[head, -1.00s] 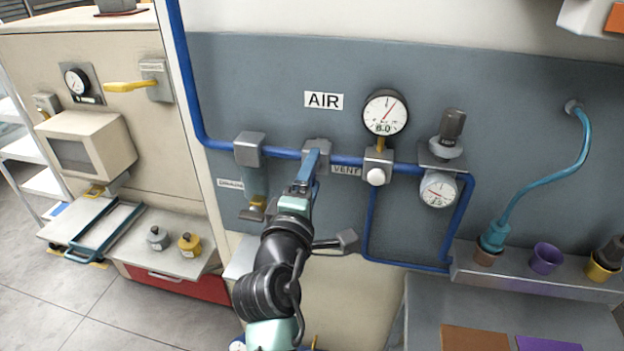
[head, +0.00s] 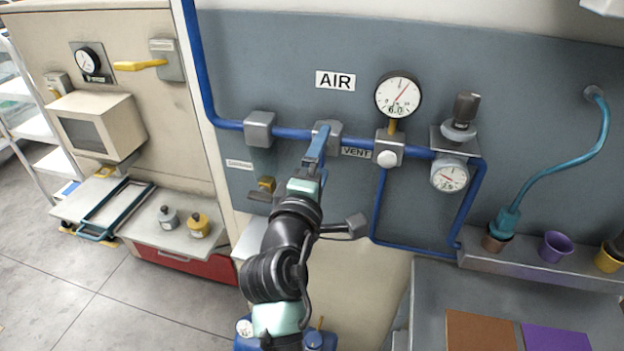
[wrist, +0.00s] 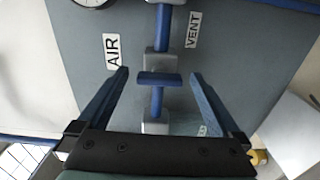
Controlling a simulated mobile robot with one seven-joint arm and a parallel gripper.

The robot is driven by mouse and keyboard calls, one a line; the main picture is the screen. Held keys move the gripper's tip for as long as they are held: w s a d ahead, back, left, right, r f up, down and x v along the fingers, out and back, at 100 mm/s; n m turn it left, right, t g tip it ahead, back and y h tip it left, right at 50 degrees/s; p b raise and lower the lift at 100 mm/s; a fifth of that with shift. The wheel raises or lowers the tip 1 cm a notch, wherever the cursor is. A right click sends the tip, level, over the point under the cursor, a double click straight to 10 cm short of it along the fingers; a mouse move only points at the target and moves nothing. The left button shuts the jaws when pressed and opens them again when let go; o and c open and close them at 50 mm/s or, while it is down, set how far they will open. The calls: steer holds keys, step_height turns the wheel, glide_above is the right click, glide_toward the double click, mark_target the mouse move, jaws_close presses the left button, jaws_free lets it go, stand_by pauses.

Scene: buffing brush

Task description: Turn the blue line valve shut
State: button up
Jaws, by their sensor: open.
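The blue line valve has a grey body (wrist: 160,62) on the blue pipe and a short blue handle (wrist: 158,78). In the wrist view the handle lies across the pipe's line, between my two fingertips. My gripper (wrist: 159,73) is open, with one blue finger on each side of the handle and a visible gap to each. I cannot tell whether the fingertips reach its depth. In the head view my gripper (head: 319,142) is in front of the valve body (head: 334,131) and hides the handle.
The blue pipe (head: 228,123) runs along the grey panel under the AIR label (head: 335,80). To the right are the vent block (head: 389,148), a round gauge (head: 398,95) and a regulator (head: 460,118). Another grey fitting (head: 260,128) sits left. A cup shelf (head: 520,262) stands lower right.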

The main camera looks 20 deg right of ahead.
steer(key=b+v, duration=0.2)
steer(key=v, duration=1)
steer(key=shift+s+a+b, duration=0.15)
steer(key=shift+a+b, duration=0.05)
steer(key=shift+b, duration=0.2)
